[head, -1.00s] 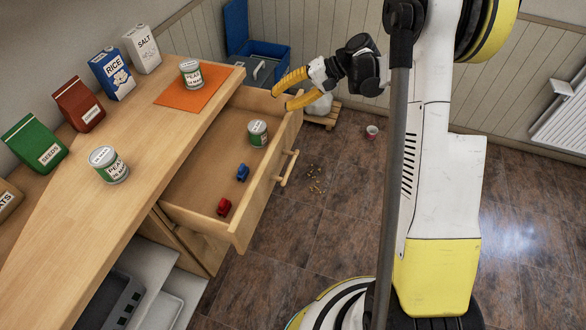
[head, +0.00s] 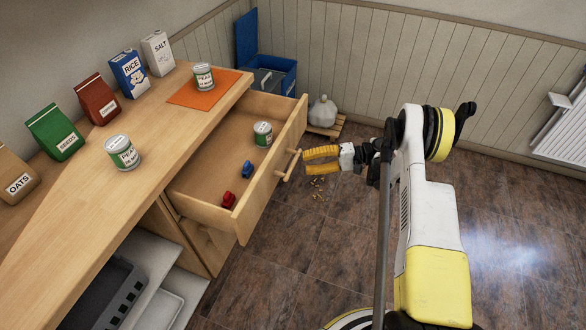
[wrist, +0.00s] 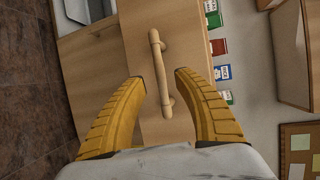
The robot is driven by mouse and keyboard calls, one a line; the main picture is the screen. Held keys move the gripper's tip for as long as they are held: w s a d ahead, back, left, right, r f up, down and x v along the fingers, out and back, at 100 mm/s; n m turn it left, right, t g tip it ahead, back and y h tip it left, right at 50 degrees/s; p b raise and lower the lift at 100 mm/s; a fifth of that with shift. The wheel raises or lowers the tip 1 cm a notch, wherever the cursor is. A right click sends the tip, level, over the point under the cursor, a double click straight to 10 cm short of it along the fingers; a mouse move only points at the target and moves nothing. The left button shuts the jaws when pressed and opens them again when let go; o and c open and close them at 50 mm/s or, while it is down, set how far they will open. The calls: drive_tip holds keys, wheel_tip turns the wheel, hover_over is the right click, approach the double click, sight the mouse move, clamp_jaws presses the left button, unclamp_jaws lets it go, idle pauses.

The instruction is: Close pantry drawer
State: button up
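The wooden pantry drawer (head: 262,192) is pulled well out from under the counter. It holds a green-and-white can (head: 263,134), a small blue item (head: 247,169) and a small red item (head: 228,200). Its bar handle (head: 288,165) is on the front face and also shows in the wrist view (wrist: 160,73). My gripper (head: 304,160) is outside the drawer, just right of the handle in the head view. In the wrist view my gripper (wrist: 158,76) has its yellow fingers apart, with the handle between and beyond them. I cannot tell whether they touch it.
The wooden counter (head: 150,135) carries several packets, a can (head: 122,152) and another can (head: 204,77) on an orange mat (head: 190,97). The floor to the right is mostly clear.

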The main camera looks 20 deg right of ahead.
sight(293, 163)
drive_tip(key=b+x, duration=0.1)
drive_tip(key=x, duration=0.4)
clamp_jaws()
